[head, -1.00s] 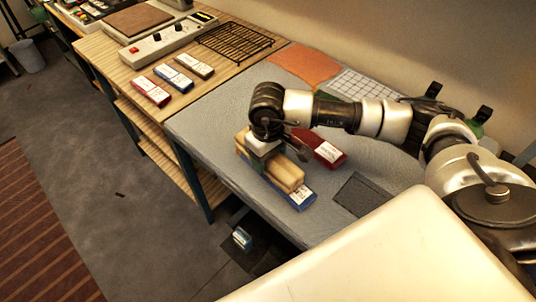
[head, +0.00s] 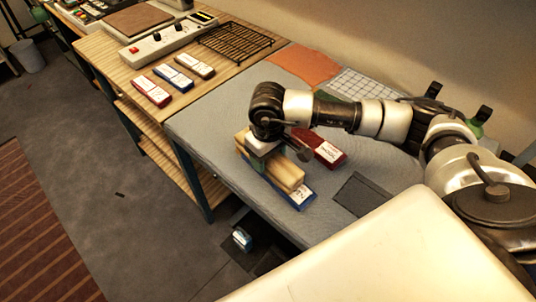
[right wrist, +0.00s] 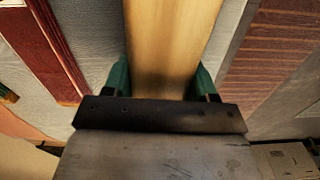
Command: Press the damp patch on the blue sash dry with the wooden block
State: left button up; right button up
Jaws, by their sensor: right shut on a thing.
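The wooden block (head: 287,175) is a long pale bar lying along the blue sash. My right gripper (head: 262,155) is shut on it from above. In the right wrist view the block (right wrist: 172,40) runs between the two green fingers of the gripper (right wrist: 162,85). The blue sash (head: 308,194) is folded into a narrow strip with a white label and lies on the grey padded table. Most of it is hidden under the block and gripper. I cannot see a damp patch, nor tell whether the block touches the sash. My left gripper is not in view.
A dark red folded sash (head: 326,152) lies just behind the block. A dark grey mat (head: 362,194) is to the right, and an orange cloth (head: 305,64) is at the back. The wooden side table (head: 205,92) holds folded strips, a control box (head: 160,46) and a wire rack (head: 233,42).

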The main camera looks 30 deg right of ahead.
jog(key=shift+r+p, duration=0.4)
jog(key=shift+r, duration=0.35)
jog(key=shift+r+p, duration=0.65)
jog(key=shift+r, duration=1.05)
jog(key=s+a+r+m, duration=0.2)
jog(key=s, duration=0.4)
jog(key=shift+s+a+r+m, duration=0.2)
jog(key=shift+s+a+m, duration=0.1)
jog(key=shift+s+a, duration=0.1)
